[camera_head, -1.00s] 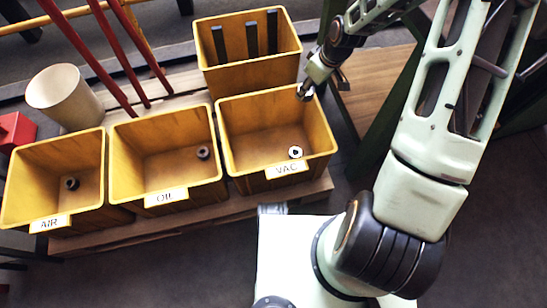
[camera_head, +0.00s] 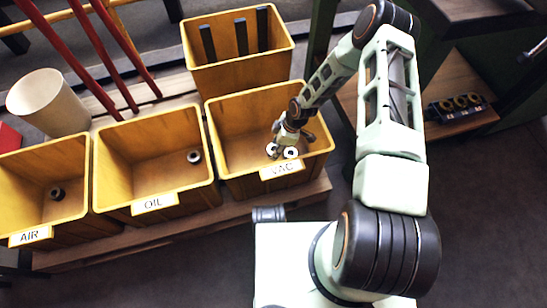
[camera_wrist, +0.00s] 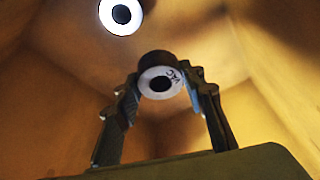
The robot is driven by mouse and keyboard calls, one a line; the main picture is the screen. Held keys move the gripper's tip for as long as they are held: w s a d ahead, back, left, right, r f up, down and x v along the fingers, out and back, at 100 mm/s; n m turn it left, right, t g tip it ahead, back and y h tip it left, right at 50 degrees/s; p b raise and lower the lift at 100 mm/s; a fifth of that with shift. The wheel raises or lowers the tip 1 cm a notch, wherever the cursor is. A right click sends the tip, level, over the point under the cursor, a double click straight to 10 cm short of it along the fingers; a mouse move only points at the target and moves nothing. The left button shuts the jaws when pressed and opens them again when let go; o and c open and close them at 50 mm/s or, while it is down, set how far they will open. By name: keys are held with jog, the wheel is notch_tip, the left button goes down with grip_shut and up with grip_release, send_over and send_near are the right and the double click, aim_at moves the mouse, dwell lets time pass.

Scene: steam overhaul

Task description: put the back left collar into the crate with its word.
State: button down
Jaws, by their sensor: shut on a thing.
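My gripper (camera_head: 281,138) is low inside the yellow VAC crate (camera_head: 238,118). It is shut on a collar (camera_head: 272,149) with a white face and dark hole. In the wrist view the held collar (camera_wrist: 160,84) sits between the two fingers, its face marked VAC and its side dark. Whether it touches the crate floor I cannot tell. A second white-faced collar (camera_head: 291,152) lies in the same crate, just right of the held one. It also shows in the wrist view (camera_wrist: 121,15), apart from the held one.
The OIL crate (camera_head: 125,150) and AIR crate (camera_head: 20,170) stand to the left, each with one dark collar inside. A yellow bin (camera_head: 215,78) with dark bars stands behind. A white cylinder (camera_head: 48,102) and red poles (camera_head: 95,60) are at back left.

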jog(key=shift+w+f+b, duration=0.1)
jog(key=shift+f+b, duration=0.85)
jog(key=shift+f, duration=2.15)
jog(key=shift+f, duration=0.25)
jog(key=c, duration=1.2)
grip_release()
jog(key=shift+f, duration=0.1)
jog(key=shift+c, duration=0.2)
jog(key=p+v, duration=0.4)
jog(key=v, duration=0.8)
jog(key=shift+r, duration=0.35)
